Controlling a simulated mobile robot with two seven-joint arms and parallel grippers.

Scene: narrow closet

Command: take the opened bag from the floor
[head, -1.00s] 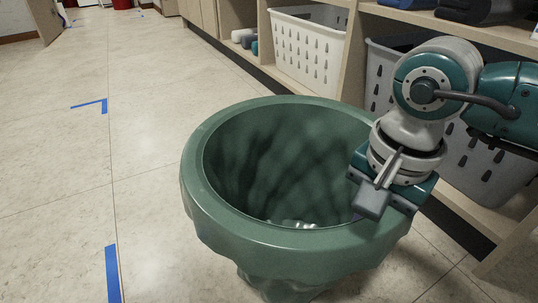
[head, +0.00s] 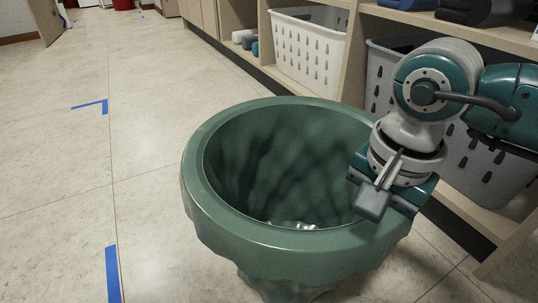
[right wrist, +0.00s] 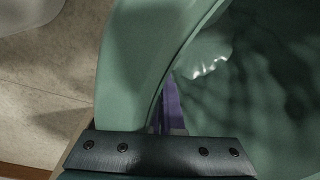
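The opened bag (head: 200,180) is a green, wide-mouthed, tub-like thing standing upright in the middle of the head view. Its mouth faces up, and pale shiny bits show at its bottom. My right gripper (head: 362,212) is at the right side of its rim, pointing down. In the right wrist view the bag's wall (right wrist: 150,50) runs up to my right gripper (right wrist: 168,115). One purple finger is inside the bag, close against the wall near the gripper's middle; the other is hidden behind the wall. The gripper looks shut on the rim. My left gripper is not in view.
A wooden shelf unit (head: 355,50) runs along the right, with a white basket (head: 308,50) and a grey basket (head: 480,165). Rolled dark items (head: 470,8) lie on its upper shelf. The tiled floor (head: 60,190) at left is clear, with blue tape marks (head: 113,275).

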